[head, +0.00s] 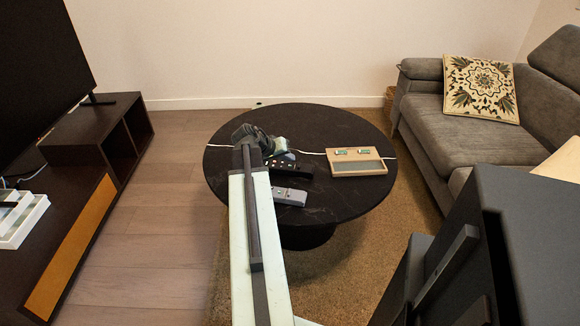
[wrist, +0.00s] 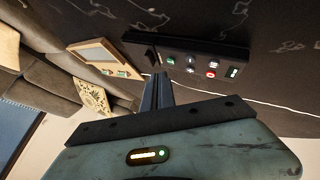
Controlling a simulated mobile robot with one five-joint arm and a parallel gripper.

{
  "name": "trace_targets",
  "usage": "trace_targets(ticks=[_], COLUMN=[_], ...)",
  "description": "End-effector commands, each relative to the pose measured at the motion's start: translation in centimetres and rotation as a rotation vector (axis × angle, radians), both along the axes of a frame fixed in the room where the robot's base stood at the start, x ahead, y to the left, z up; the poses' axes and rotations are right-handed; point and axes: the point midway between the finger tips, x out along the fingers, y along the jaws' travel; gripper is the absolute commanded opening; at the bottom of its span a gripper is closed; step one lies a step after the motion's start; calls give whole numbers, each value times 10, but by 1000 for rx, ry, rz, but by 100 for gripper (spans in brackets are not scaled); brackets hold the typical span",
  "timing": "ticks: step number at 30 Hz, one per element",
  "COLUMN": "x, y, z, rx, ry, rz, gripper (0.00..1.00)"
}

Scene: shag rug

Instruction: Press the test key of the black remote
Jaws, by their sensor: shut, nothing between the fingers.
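The black remote (wrist: 215,49) lies on the round dark table (head: 330,120). In the wrist view it shows a row of small coloured keys, green, pale and red, with a green-lit spot at its right end. In the head view the black remote (head: 292,169) is partly hidden behind my arm. My gripper (wrist: 157,77) is shut and empty, its fingertips just below the remote's near edge in the wrist view. I cannot tell how high they are above the table. In the head view my gripper (head: 249,146) is mostly hidden by my own arm. Key labels are too small to read.
A grey remote (head: 289,196) lies nearer on the table. A thin white cable crosses the table. A sofa (head: 440,125) stands right, a TV bench (head: 60,190) left.

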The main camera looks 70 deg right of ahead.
Motion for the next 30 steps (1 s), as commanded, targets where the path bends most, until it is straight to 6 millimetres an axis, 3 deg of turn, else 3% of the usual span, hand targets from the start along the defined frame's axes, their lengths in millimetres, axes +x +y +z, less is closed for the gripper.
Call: trace_targets(ticks=[8, 30], x=[1, 1], y=[0, 0], z=[-13, -17], rx=[0, 0], ry=[0, -1], rz=[0, -1], gripper=[0, 0])
